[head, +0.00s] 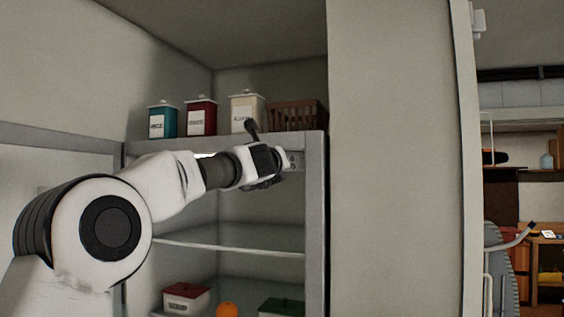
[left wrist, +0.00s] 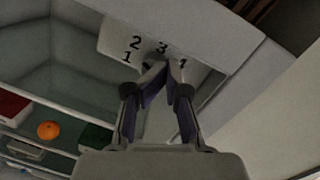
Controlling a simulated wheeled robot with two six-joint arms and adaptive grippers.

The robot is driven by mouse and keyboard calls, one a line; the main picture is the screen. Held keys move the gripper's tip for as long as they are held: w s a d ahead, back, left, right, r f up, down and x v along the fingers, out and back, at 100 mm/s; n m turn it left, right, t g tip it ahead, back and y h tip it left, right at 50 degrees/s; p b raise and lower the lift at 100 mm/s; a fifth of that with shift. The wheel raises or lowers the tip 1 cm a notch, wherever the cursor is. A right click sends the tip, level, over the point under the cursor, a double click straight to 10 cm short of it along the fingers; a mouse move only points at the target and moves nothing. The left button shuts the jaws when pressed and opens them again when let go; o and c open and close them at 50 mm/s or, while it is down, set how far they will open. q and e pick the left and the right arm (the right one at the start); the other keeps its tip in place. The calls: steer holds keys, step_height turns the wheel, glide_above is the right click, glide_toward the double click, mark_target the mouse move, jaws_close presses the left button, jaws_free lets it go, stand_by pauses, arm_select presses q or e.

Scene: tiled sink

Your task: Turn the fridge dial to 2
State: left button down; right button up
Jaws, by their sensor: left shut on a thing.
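The fridge (head: 315,215) stands open, with a small pale dial panel (head: 296,160) at its upper right inside corner. In the left wrist view the panel (left wrist: 112,45) shows the numbers 1, 2, 3 and 4 in an arc. My left gripper (left wrist: 165,66) reaches up to the panel, its two fingertips closed together just below the 3 and left of the 4. The dial between the fingertips is mostly hidden, so I cannot read where it points. In the head view the left gripper (head: 279,158) covers part of the panel. My right gripper is not in view.
On the fridge top stand a teal canister (head: 163,121), a red canister (head: 201,118), a cream canister (head: 247,110) and a brown basket (head: 297,115). Inside are a glass shelf (head: 235,247), a red box (head: 186,298), an orange (head: 227,309) and a green box (head: 282,307). A tall pale panel (head: 395,160) stands close on the right.

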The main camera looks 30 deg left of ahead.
arm_select(q)
steer(key=shift+a+f, duration=0.15)
steer(key=shift+f, duration=0.05)
steer(key=c, duration=1.2)
jaws_free()
steer(key=shift+a, duration=0.1)
steer(key=shift+o, duration=0.2)
steer(key=shift+a, duration=0.1)
